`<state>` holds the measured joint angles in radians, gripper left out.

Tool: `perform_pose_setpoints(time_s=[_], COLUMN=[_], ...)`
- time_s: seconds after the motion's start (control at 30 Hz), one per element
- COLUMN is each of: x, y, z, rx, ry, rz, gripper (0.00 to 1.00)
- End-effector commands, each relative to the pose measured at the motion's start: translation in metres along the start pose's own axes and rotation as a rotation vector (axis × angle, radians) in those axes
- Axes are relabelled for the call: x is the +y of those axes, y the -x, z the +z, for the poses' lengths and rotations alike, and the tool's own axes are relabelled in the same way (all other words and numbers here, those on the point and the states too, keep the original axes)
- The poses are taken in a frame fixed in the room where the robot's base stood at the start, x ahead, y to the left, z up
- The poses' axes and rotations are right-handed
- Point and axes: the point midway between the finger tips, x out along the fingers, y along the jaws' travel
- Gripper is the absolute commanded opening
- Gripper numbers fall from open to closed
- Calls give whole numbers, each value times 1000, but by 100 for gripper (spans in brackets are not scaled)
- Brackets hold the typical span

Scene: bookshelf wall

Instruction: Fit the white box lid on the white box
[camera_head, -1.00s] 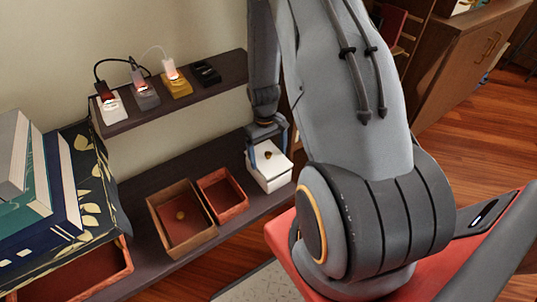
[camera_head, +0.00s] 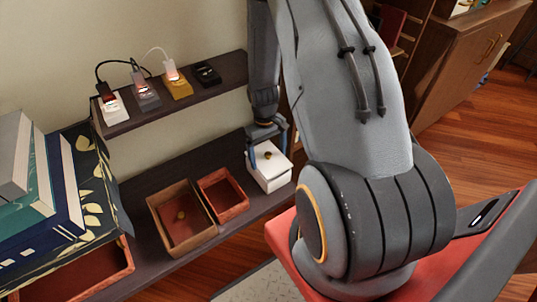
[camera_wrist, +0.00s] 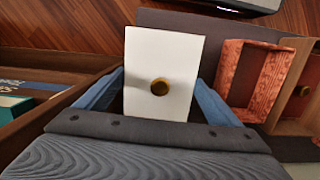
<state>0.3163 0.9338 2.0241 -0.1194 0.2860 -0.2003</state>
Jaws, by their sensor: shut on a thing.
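The white box lid (camera_head: 262,154) is a white rectangle with a round brass knob on top. It lies level over the white box (camera_head: 275,183) at the right end of the lower shelf. I cannot tell whether a thin gap is left between them. My gripper (camera_head: 268,145) reaches down from above with its blue fingers on opposite sides of the lid, shut on it. In the wrist view the lid (camera_wrist: 160,60) fills the space between the fingers (camera_wrist: 157,100), and it hides the box beneath.
A red open box (camera_head: 222,194) and a larger brown open box (camera_head: 160,212) with a brass knob inside stand to the left. Books (camera_head: 65,185) lie on a patterned box at far left. The upper shelf (camera_head: 135,117) holds several small plugged-in devices.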

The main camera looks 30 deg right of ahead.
Motion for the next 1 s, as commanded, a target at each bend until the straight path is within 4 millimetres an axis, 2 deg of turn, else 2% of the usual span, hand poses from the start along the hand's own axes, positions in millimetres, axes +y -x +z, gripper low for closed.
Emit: perform_pose_setpoints(time_s=[0.43,1.0], x=[0,0], y=[-1,-13], z=[0,-2], rx=[0,0], ry=[1,1], rz=[0,0], gripper=[62,62])
